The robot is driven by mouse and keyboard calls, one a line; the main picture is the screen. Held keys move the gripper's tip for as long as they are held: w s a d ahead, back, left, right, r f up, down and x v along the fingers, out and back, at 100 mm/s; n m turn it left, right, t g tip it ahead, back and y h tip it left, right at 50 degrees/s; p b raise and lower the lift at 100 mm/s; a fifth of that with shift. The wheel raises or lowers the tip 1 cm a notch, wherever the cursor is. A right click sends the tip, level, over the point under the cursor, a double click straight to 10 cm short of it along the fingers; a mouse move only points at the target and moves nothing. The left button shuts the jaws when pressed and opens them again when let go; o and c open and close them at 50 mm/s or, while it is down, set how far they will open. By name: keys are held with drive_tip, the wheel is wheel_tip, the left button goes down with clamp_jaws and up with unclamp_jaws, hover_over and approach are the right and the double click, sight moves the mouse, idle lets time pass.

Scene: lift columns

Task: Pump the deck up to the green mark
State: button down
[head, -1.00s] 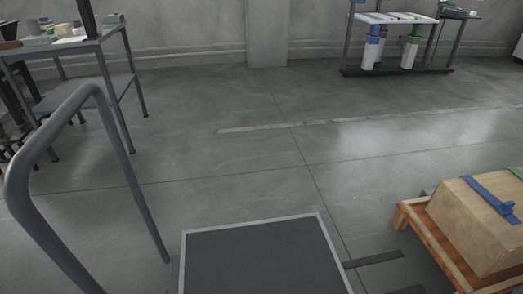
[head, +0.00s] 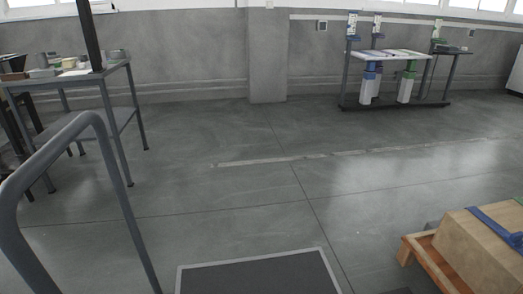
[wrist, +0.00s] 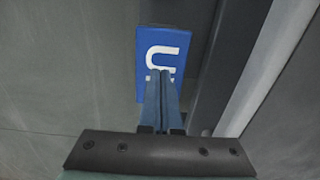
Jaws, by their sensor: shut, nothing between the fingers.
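A dark flat panel with a light rim (head: 260,276) shows at the bottom of the head view; I cannot tell whether it is the deck. A blue plate with a white U-shaped marking (wrist: 180,45) is in the wrist view. My gripper (wrist: 164,75) is shut and empty, its fingertips over the lower part of the plate in the picture; I cannot tell whether they touch it. My gripper does not show in the head view. I cannot make out a green mark on any deck.
A grey tubular rail (head: 85,120) stands at left, near a grey table (head: 105,75) with small items. A strapped box (head: 470,250) sits on a wooden pallet (head: 425,255) at right. A rack with blue and green cylinders (head: 395,105) is at the back. The middle floor is clear.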

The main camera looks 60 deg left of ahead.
drive_tip(key=shift+f+b, duration=1.2)
drive_tip(key=shift+f, duration=0.5)
wheel_tip(320, 180, up, 7)
drive_tip(key=p, duration=0.6)
drive_tip(key=shift+f+p, duration=0.2)
drive_tip(key=shift+p, duration=0.2)
drive_tip(key=shift+f, duration=0.15)
drive_tip(key=shift+f+b, duration=2.95)
drive_tip(key=shift+f, duration=0.2)
wheel_tip(320, 180, up, 6)
drive_tip(key=p, duration=0.6)
drive_tip(key=shift+r+p, duration=0.25)
drive_tip(key=shift+p, duration=0.05)
